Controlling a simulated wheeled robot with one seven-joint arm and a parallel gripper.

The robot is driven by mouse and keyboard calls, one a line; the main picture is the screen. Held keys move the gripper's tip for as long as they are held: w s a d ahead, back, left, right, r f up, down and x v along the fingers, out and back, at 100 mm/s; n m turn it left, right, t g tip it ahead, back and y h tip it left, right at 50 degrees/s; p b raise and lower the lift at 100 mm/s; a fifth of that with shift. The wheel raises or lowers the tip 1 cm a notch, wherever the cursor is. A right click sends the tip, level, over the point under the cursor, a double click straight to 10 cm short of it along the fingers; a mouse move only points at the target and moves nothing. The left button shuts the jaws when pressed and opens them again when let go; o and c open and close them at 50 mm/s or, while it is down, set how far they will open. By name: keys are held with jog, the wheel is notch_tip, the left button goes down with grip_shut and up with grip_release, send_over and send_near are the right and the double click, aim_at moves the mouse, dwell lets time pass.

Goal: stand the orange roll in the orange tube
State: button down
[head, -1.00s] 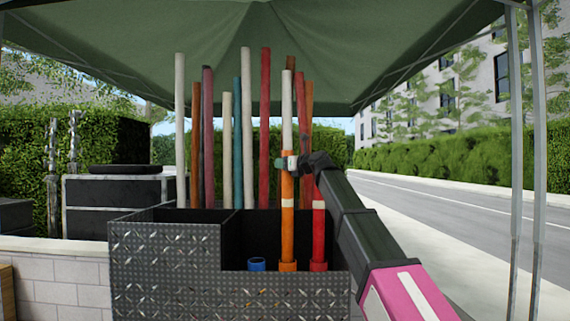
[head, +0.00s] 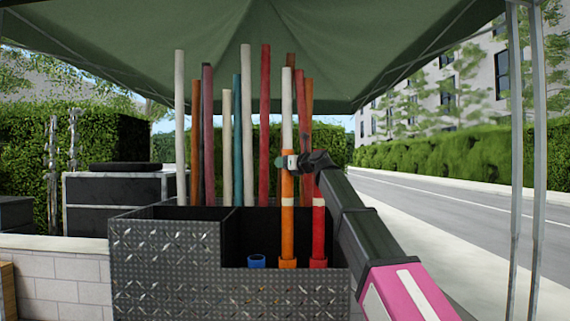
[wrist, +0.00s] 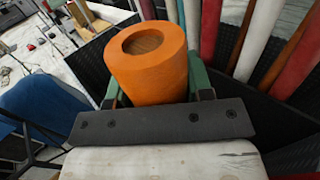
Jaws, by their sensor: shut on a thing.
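The orange roll (head: 287,215) stands upright in the front right compartment of the dark diamond-plate bin. Its lower end meets the rim of the orange tube (head: 288,263); I cannot tell how deep it sits. My gripper (head: 289,162) is shut on the roll near its top. In the wrist view, the roll's hollow top end (wrist: 147,55) shows between the green fingers (wrist: 155,85), with a brown core inside.
The bin (head: 165,265) also holds a blue tube (head: 256,262) at left and a red roll (head: 318,230) in a red tube close at right. Several tall poles stand behind, including a white one (head: 287,105) right behind the orange roll.

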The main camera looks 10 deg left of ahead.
jog(key=shift+c, duration=2.2)
grip_release()
